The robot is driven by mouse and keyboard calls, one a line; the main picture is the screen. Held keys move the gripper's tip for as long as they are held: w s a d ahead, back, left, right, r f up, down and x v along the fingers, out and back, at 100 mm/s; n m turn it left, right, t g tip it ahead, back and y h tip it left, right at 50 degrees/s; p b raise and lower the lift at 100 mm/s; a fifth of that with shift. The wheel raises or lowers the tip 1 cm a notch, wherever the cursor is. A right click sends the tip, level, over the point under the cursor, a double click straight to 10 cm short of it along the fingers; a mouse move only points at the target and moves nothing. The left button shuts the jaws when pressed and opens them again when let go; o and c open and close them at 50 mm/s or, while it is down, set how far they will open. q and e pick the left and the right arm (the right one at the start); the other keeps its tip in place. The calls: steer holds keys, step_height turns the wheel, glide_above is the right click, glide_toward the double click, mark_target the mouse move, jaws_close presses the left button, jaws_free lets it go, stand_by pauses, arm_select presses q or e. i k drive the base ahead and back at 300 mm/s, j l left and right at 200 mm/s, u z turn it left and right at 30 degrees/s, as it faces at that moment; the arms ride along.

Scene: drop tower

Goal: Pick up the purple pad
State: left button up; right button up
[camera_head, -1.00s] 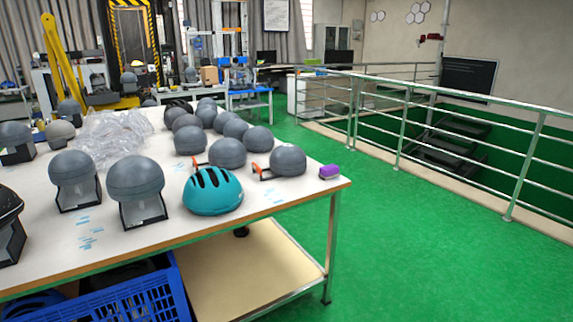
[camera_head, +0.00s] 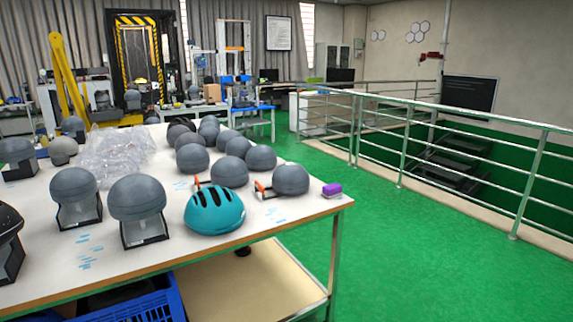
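The purple pad (camera_head: 332,190) is a small block, purple on top with a greyish side. It lies near the right corner of the white table (camera_head: 300,217), to the right of a grey dome-shaped headform (camera_head: 290,179). Nothing touches it from above. Neither of my grippers shows in the head view.
A teal helmet (camera_head: 214,209) and several grey headforms crowd the table, with clear plastic wrap (camera_head: 115,150) at the left. A blue crate (camera_head: 135,305) sits below. Green floor (camera_head: 420,250) is open to the right, bounded by a metal railing (camera_head: 470,160).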

mark_target(331, 191)
steer(key=i+l+u, duration=0.55)
steer(key=u, duration=0.2)
steer(key=i+l, duration=0.2)
steer(key=i+l+u, duration=0.1)
steer(key=l, duration=0.35)
steer(key=i+l, duration=0.3)
steer(key=i+l+u, duration=0.15)
steer(key=l, duration=0.2)
steer(key=i+l, duration=0.25)
steer(key=l+u, duration=0.05)
steer(key=l, duration=0.05)
